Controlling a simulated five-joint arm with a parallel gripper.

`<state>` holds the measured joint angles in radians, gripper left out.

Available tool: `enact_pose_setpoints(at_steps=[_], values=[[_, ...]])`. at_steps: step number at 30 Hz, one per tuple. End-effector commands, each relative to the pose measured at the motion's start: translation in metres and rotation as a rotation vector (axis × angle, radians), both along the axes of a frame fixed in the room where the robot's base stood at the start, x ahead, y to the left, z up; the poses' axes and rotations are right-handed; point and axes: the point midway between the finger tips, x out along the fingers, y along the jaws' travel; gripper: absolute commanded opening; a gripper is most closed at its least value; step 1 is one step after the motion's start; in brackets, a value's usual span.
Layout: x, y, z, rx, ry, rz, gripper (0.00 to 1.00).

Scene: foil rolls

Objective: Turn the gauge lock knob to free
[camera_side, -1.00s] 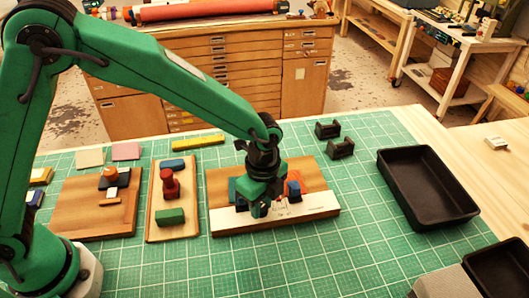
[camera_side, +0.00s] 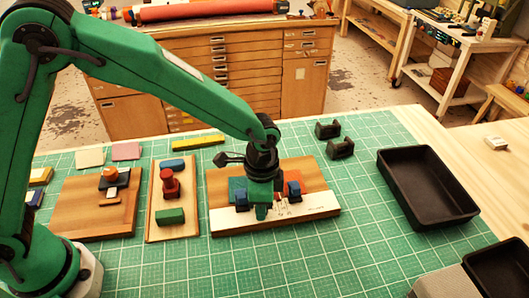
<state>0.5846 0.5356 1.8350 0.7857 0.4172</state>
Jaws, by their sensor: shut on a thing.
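My gripper (camera_side: 262,211) points straight down over the right-hand wooden board (camera_side: 218,169), at the middle of its fixture. It is shut on the gauge lock knob, which the fingers and wrist hide. Blue blocks show on both sides of the fingers, one at the left (camera_side: 241,199) and one at the right (camera_side: 293,190). A white strip (camera_side: 315,204) with small dark marks runs along the board's front. I cannot read the marks or see the knob's pointer.
A middle board (camera_side: 186,229) carries a red knob-like piece (camera_side: 169,182) and a green block (camera_side: 170,216). Dark brackets (camera_side: 341,149) stand behind right.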

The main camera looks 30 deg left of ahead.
Motion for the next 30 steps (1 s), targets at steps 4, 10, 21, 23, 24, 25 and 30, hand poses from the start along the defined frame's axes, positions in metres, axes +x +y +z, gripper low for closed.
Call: enact_pose_setpoints(at_steps=[4, 10, 21, 23, 24, 25, 30], values=[[0.0015, 0.0011, 0.0002, -0.003, -0.008, 0.144, 0.04], [0.0017, 0.0014, 0.0002, -0.006, -0.014, 0.334, 0.04], [0.0023, 0.0018, 0.0004, -0.013, -0.022, 0.625, 0.04], [0.0024, 0.0019, 0.0004, -0.014, -0.023, 0.656, 0.04], [0.0025, 0.0019, 0.0005, -0.015, -0.023, 0.673, 0.04], [0.0025, 0.0020, 0.0005, -0.015, -0.023, 0.685, 0.04], [0.0026, 0.0018, 0.0005, -0.016, -0.024, 0.725, 0.04]])
